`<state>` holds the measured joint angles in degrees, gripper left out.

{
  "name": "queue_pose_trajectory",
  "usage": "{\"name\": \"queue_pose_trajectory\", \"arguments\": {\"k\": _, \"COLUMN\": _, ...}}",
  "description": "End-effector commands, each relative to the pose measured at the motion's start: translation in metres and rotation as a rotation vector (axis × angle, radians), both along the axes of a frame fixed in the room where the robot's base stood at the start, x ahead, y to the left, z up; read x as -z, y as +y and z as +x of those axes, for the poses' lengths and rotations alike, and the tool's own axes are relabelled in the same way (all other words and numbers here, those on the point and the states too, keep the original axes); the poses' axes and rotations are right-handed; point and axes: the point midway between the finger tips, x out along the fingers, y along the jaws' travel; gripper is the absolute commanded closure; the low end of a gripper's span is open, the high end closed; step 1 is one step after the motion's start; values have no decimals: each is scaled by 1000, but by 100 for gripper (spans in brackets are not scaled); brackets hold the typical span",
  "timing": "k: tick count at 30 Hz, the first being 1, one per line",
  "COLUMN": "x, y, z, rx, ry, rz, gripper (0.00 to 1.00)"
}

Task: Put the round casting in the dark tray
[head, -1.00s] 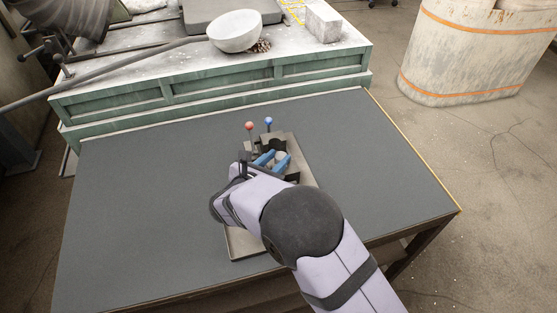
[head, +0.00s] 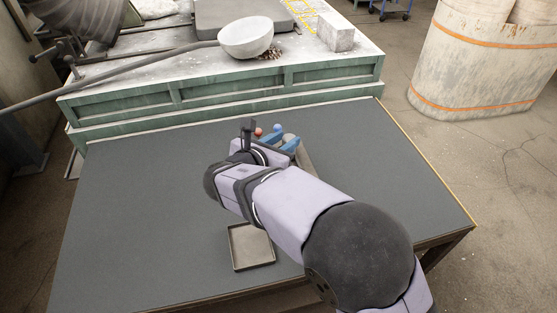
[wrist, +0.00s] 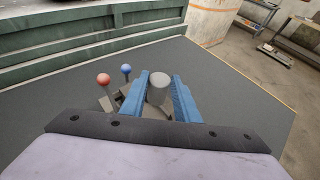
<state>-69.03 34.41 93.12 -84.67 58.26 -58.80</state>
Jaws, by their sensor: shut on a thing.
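The round casting is a light grey cylinder (wrist: 159,88) between the two blue fingers of my gripper (wrist: 160,95) in the wrist view. My gripper is shut on it, upright, and appears to hold it above the fixture. In the head view my gripper (head: 285,143) is over the back middle of the table, and my arm mostly hides the casting. The dark tray (head: 235,250) is a shallow, empty square tray.
A fixture with a red knob (wrist: 103,80) and a blue knob (wrist: 126,69) stands left of the fingers. My arm hides much of its pale base (head: 306,160). The dark table (head: 130,215) is clear at left. A green-sided bench (head: 225,90) with a ladle (head: 245,38) stands behind.

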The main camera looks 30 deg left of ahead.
Motion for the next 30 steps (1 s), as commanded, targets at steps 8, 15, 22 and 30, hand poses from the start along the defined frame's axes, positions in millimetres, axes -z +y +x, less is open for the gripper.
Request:
{"name": "queue_pose_trajectory", "arguments": {"k": 8, "x": 0, "y": 28, "z": -32, "rx": -71, "ry": -3, "rz": 3, "gripper": 97}}
{"name": "queue_pose_trajectory", "arguments": {"k": 15, "x": -10, "y": 80, "z": -113, "rx": -234, "ry": -4, "rz": 4, "gripper": 97}}
{"name": "queue_pose_trajectory", "arguments": {"k": 22, "x": -11, "y": 105, "z": -194, "rx": -370, "ry": -5, "rz": 2, "gripper": 97}}
{"name": "queue_pose_trajectory", "arguments": {"k": 30, "x": -3, "y": 89, "z": -255, "rx": -388, "ry": -6, "rz": 1, "gripper": 97}}
